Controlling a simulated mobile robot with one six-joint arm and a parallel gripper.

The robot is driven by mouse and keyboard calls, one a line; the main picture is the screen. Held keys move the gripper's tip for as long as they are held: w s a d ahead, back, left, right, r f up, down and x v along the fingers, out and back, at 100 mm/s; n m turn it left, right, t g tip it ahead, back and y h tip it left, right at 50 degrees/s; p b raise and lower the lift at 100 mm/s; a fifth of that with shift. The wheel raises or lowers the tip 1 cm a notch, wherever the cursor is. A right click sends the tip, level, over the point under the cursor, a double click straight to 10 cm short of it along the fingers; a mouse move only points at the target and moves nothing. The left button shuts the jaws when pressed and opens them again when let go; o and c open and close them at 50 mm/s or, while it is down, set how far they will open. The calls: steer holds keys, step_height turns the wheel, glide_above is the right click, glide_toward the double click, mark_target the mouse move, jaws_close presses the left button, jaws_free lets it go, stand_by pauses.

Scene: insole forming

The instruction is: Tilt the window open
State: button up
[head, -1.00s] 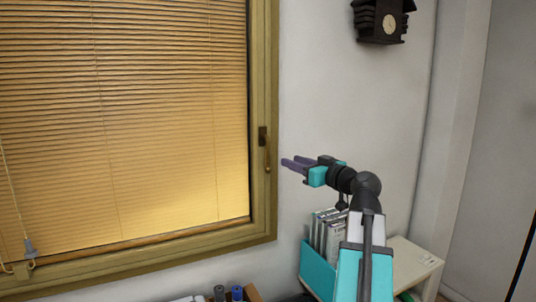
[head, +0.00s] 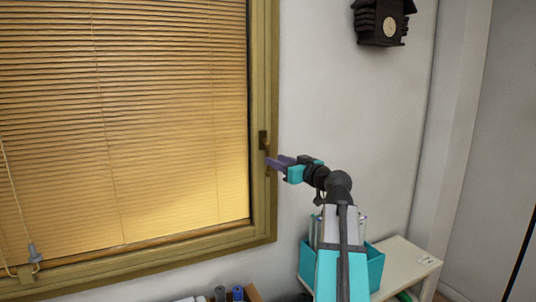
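The window (head: 262,60) has a wooden frame and fills the left of the head view, with a lowered blind behind its glass. Its handle (head: 264,139) sits on the right side of the frame, with the dark base above and the lever pointing down. My gripper (head: 269,162) is at the lever, its two purple fingers pointing left and overlapping it in the picture. The fingers look apart. They hide part of the lever, and I cannot tell whether they touch it.
A teal file box (head: 374,268) stands on a pale shelf (head: 412,262) below my arm. A dark cuckoo clock (head: 382,22) hangs on the wall at upper right. A blind cord (head: 16,200) hangs at left.

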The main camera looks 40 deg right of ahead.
mark_target(268, 170)
steer(key=w+p, duration=0.1)
steer(key=w, duration=0.3)
steer(key=shift+w+r+p, duration=0.1)
steer(key=shift+w+p, duration=0.25)
steer(key=shift+p, duration=0.05)
steer(key=shift+w, duration=0.65)
jaws_close()
